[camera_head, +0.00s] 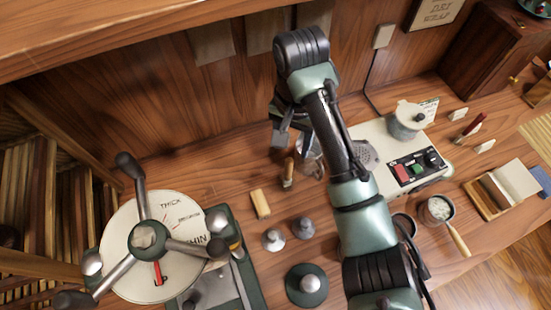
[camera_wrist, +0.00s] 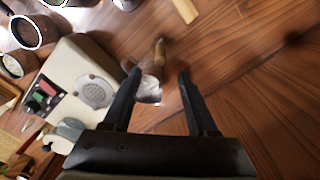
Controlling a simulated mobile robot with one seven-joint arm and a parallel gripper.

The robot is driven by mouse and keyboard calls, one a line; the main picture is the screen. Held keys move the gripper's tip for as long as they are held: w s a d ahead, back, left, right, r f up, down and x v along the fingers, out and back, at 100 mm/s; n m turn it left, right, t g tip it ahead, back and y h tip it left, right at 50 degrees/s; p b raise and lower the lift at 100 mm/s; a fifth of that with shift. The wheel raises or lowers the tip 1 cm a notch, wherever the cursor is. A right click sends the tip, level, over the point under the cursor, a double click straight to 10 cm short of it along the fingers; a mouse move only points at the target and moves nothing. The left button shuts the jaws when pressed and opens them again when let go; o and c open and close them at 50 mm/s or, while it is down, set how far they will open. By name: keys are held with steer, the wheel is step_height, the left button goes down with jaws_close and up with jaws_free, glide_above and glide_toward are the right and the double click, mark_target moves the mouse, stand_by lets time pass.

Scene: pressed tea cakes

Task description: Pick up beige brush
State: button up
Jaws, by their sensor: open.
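A small upright piece with a tan-brown handle, probably the beige brush (camera_head: 288,170), stands on the wooden bench beside a clear glass vessel (camera_head: 312,160). My gripper (camera_head: 291,140) is just above and behind it, partly hidden by my arm. In the wrist view my gripper (camera_wrist: 160,72) is open, with its two dark fingers apart. A brown handle-like shape (camera_wrist: 160,52) and a pale, blurred glassy shape show between and beyond the fingertips. Nothing is held. I cannot tell which brown shape there is the brush.
A white machine (camera_head: 375,140) with red and green buttons stands right of the vessel. A large round dial (camera_head: 150,235) is at lower left. Bench behind the block is clear.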

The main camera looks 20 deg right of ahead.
mark_target(290, 160)
steer(key=shift+a+f+b, duration=0.1)
steer(key=shift+f+b, duration=0.25)
steer(key=shift+f, duration=0.3)
steer(key=shift+s+f+b, duration=0.3)
steer(key=shift+f+b, duration=0.25)
steer(key=shift+f, duration=0.1)
steer(key=shift+f+b, duration=0.35)
steer(key=shift+f, duration=0.15)
steer(key=shift+f+p, duration=0.5)
steer(key=shift+f, duration=1.3)
steer(key=shift+w, duration=0.1)
jaws_close()
